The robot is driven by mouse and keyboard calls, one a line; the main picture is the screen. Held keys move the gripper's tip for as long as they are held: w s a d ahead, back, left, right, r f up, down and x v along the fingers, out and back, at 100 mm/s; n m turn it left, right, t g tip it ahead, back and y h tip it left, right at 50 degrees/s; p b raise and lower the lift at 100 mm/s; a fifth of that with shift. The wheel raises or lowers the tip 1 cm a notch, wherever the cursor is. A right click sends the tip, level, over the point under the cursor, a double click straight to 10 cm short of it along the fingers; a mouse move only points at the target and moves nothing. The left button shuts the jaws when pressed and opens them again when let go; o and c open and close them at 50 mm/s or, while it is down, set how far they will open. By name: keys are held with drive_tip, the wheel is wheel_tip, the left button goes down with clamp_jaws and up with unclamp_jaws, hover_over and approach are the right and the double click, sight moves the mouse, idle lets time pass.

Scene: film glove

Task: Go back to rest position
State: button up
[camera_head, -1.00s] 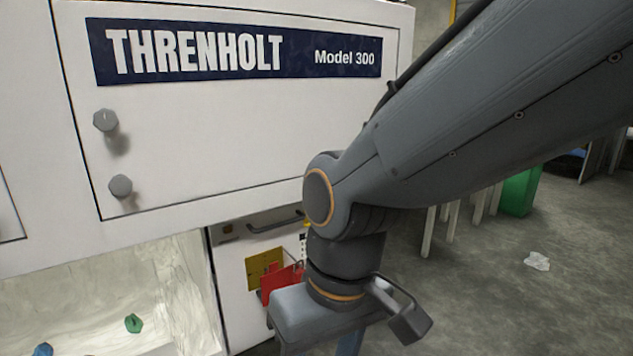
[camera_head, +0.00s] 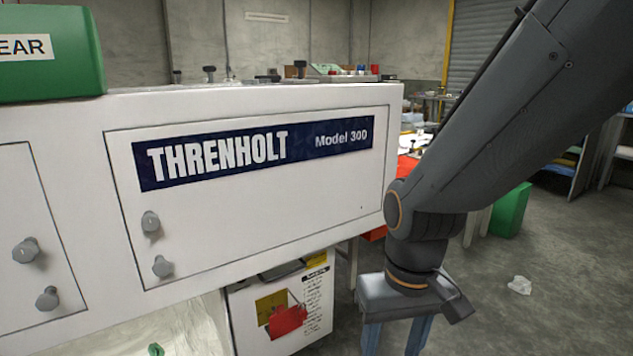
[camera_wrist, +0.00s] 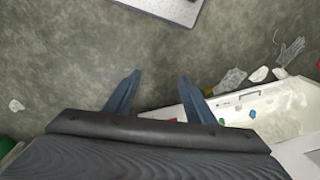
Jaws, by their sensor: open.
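My gripper (camera_head: 396,338) hangs pointing down to the right of the white Threnholt Model 300 machine (camera_head: 260,218) in the head view. In the wrist view my gripper (camera_wrist: 160,92) shows two blue fingers spread well apart, with only grey floor between them. It is open and empty. The lower ends of the fingers are cut off in the head view.
A red item (camera_head: 287,320) hangs on the machine's lower front panel. A green bin (camera_head: 509,212) stands behind my arm. A crumpled white scrap (camera_head: 520,285) and a glove (camera_wrist: 291,52) lie on the floor.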

drive_tip(key=s+d+r+m+p, duration=0.2)
drive_tip(key=d+r+p, duration=0.5)
drive_tip(key=r+p, duration=0.2)
drive_tip(key=shift+d+r+h+p, duration=0.15)
drive_tip(key=shift+d+h+p, duration=0.2)
drive_tip(key=shift+p, duration=0.7)
